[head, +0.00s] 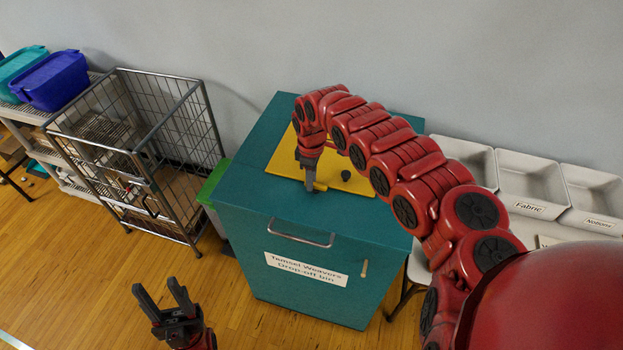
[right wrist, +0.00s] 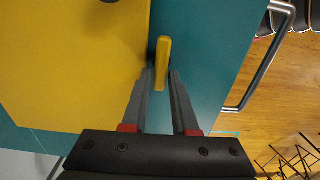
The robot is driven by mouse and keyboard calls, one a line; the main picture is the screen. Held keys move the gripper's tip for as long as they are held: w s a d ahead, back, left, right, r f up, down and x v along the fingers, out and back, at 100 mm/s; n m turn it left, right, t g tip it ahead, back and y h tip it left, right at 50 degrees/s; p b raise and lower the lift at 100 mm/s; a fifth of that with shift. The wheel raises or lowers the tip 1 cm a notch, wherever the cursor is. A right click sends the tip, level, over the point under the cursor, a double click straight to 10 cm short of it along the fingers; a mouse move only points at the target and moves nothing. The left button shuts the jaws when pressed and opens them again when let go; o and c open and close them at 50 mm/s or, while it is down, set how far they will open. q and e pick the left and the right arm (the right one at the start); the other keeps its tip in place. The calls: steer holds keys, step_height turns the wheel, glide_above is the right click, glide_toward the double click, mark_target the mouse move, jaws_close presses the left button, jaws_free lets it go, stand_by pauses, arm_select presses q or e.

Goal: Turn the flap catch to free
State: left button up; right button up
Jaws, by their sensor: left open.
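The teal drop-off bin (head: 345,262) has a yellow flap (head: 285,160) on its top with a dark round knob (head: 346,175). The small yellow flap catch (right wrist: 163,70) lies on the teal rim beside the flap (right wrist: 70,70), roughly parallel to its edge. My right gripper (head: 309,183) reaches down over the catch. In the right wrist view my right gripper (right wrist: 162,75) is open, one finger on each side of the catch's near end, with narrow gaps showing. Part of the catch hides behind the gripper in the head view. My left gripper (head: 163,297) is open and empty, low over the floor.
A metal handle (head: 300,240) and a white label (head: 306,268) are on the bin's front. A wire cage cart (head: 150,150) stands left, near a shelf with blue (head: 52,82) and teal tubs. White trays (head: 532,185) stand right. The wooden floor in front is clear.

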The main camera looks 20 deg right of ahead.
steer(key=shift+o, duration=1.4)
steer(key=shift+r, duration=0.35)
step_height(320, 180, up, 17)
steer(key=b, duration=0.5)
steer(key=shift+f, duration=0.15)
